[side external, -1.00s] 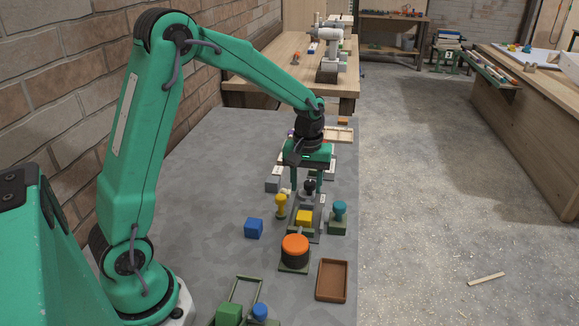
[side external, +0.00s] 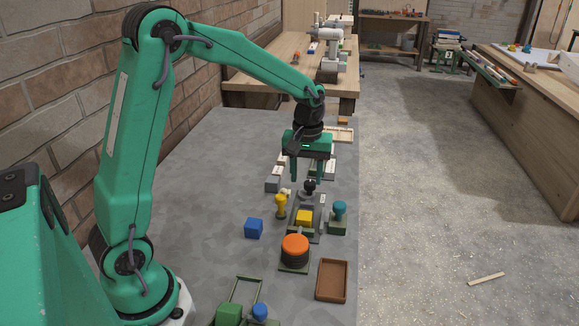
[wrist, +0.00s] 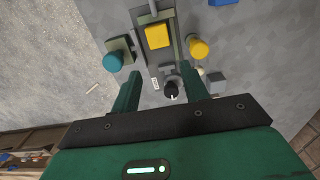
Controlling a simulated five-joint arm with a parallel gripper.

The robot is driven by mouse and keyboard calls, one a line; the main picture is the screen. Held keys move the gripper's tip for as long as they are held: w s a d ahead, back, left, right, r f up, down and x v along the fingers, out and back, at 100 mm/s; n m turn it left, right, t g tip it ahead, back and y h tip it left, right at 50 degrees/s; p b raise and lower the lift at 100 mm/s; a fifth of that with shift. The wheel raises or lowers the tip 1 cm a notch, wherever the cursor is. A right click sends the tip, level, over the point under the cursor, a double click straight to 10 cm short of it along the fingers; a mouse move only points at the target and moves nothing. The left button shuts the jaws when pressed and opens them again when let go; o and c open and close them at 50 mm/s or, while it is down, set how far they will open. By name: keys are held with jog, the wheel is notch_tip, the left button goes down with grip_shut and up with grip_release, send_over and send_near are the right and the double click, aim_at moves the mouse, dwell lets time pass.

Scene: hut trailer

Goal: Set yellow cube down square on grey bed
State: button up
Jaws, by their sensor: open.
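The yellow cube (side external: 304,217) sits on the grey bed (side external: 317,237), between its low side rails. In the wrist view the yellow cube (wrist: 157,36) looks roughly in line with the rails of the bed (wrist: 179,52). I cannot tell how exactly square it is. My gripper (side external: 307,180) is open and empty, above and behind the cube in the side view. In the wrist view my gripper's fingers (wrist: 163,85) are spread apart, with a black knob (wrist: 171,90) visible between them and the cube beyond.
A teal knob on a green base (side external: 339,212) stands right of the bed, and a yellow knob (side external: 281,204) stands left. A blue cube (side external: 254,228), an orange round piece (side external: 295,247) and an empty brown tray (side external: 331,280) are nearby. The table's left part is clear.

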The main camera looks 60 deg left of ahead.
jog(key=s+d+r+m+t, duration=0.2)
jog(key=s+d+r+m, duration=0.1)
jog(key=s, duration=0.7)
jog(key=s+d+r+m+t, duration=0.2)
jog(key=s+r+m+t, duration=0.1)
jog(key=s+r+m, duration=0.3)
jog(key=shift+s+d+r+t, duration=0.35)
jog(key=shift+s+r, duration=0.6)
jog(key=shift+s, duration=1.4)
jog(key=shift+o, duration=0.4)
